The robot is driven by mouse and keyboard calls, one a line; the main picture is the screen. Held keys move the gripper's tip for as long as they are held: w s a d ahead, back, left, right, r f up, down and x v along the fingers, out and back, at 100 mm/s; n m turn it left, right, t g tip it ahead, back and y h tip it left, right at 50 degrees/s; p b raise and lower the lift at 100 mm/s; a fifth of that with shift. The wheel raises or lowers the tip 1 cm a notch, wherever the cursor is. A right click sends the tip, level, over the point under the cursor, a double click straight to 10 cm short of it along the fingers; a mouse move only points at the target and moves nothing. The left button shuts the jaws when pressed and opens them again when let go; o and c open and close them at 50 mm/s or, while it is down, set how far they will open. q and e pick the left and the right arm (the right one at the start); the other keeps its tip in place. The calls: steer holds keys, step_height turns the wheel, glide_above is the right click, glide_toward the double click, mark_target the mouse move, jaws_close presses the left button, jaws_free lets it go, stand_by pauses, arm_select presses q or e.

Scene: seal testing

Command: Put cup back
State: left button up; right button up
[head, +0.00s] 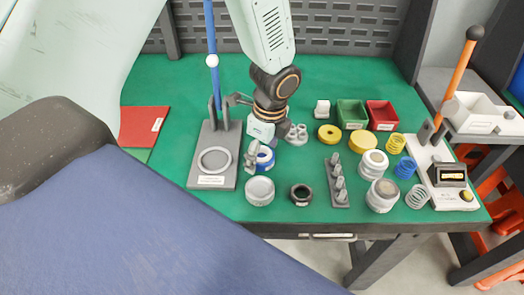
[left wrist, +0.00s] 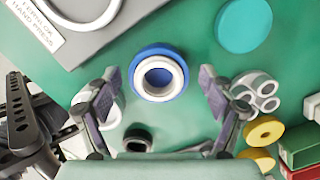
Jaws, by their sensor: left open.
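A round white cup-like piece with a blue ring around its base (head: 265,158) stands on the green table, right of the grey hand press (head: 214,162). In the left wrist view the piece (left wrist: 158,77) shows from above, between and slightly beyond the fingertips. My left gripper (head: 262,147) is open above it, one finger on each side; the wrist view shows both fingers (left wrist: 160,92) apart with nothing held. A pale grey round cup (head: 260,191) stands nearer the front. The left finger partly hides it in the wrist view. My right gripper is out of view.
A black ring (head: 301,194), a grey peg stand (head: 338,186) and white jars (head: 382,195) stand to the right. Yellow discs (head: 329,134), springs (head: 405,167) and green and red bins (head: 351,114) lie farther right. A teal disc (left wrist: 243,25) lies flat near the piece.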

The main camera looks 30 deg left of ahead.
arm_select(q)
steer(key=shift+r, duration=0.2)
step_height(320, 180, up, 12)
steer(key=d+p, duration=0.1)
steer(key=p, duration=0.2)
steer(key=shift+d+p, duration=0.25)
steer(key=shift+p, duration=0.05)
steer(key=f+b, duration=0.1)
steer(key=f, duration=0.3)
steer(key=a+f+b, duration=0.1)
steer(key=f, duration=0.3)
steer(key=f+b, duration=0.1)
steer(key=f, duration=0.3)
steer(key=shift+a+f+b, duration=0.1)
steer(key=shift+a+b, duration=0.15)
steer(key=shift+b, duration=0.1)
steer(key=shift+w+r, duration=0.15)
steer(key=shift+r, duration=0.45)
steer(key=shift+s+r+p, duration=0.2)
steer(key=shift+r+p, duration=0.15)
steer(key=shift+r, duration=0.05)
